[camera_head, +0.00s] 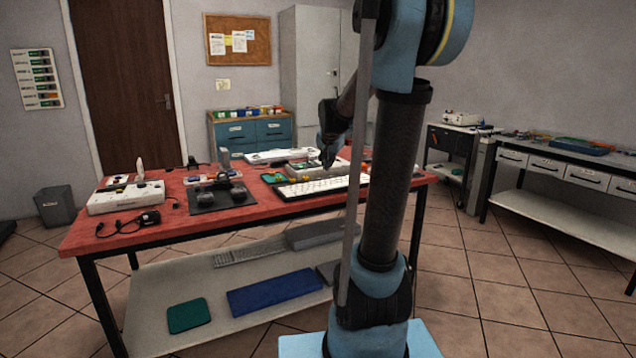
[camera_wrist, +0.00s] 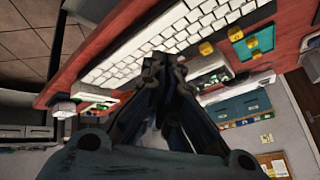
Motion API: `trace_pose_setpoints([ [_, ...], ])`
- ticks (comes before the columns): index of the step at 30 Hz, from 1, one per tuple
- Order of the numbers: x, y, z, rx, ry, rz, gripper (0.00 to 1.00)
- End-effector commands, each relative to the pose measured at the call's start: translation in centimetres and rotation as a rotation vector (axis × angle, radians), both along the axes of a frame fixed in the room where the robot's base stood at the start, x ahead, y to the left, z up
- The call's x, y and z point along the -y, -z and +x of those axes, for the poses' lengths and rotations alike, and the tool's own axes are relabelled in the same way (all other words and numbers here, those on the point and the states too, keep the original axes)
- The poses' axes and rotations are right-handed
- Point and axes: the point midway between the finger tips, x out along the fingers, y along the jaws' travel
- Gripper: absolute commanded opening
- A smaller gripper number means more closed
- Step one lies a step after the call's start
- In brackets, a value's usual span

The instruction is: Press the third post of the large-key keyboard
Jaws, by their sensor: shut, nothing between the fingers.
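A white keyboard with large keys (camera_head: 312,187) lies on the red table (camera_head: 240,210) near its front edge. It also shows in the wrist view (camera_wrist: 165,42), running diagonally across the top. My gripper (camera_head: 328,162) points down over the table around the keyboard's back edge. In the wrist view my gripper (camera_wrist: 163,64) is shut and empty, and its fingertips overlap the edge of the keyboard. I cannot tell whether they touch it. Small yellow blocks (camera_wrist: 206,48) stand beside the keyboard. I cannot make out which part is the third post.
A teal piece (camera_wrist: 254,42) lies beside the keyboard. A pale device (camera_head: 318,167) stands behind it. A black mat with dark objects (camera_head: 220,196) and a white box (camera_head: 126,197) are to the left. My own arm hides the table's right part.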

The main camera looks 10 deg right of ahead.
Motion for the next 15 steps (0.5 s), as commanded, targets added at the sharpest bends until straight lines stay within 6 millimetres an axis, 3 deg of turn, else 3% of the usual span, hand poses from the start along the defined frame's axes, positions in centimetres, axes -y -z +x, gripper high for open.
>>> trace_pose_setpoints([
  [3, 0.0, -0.6, 5.1, 0.052, 0.054, 0.036, 0.0],
  [9, -0.1, -0.8, 12.2, 0.131, 0.136, 0.098, 0.0],
  [15, -0.1, -0.7, 16.3, 0.181, 0.182, 0.14, 0.0],
])
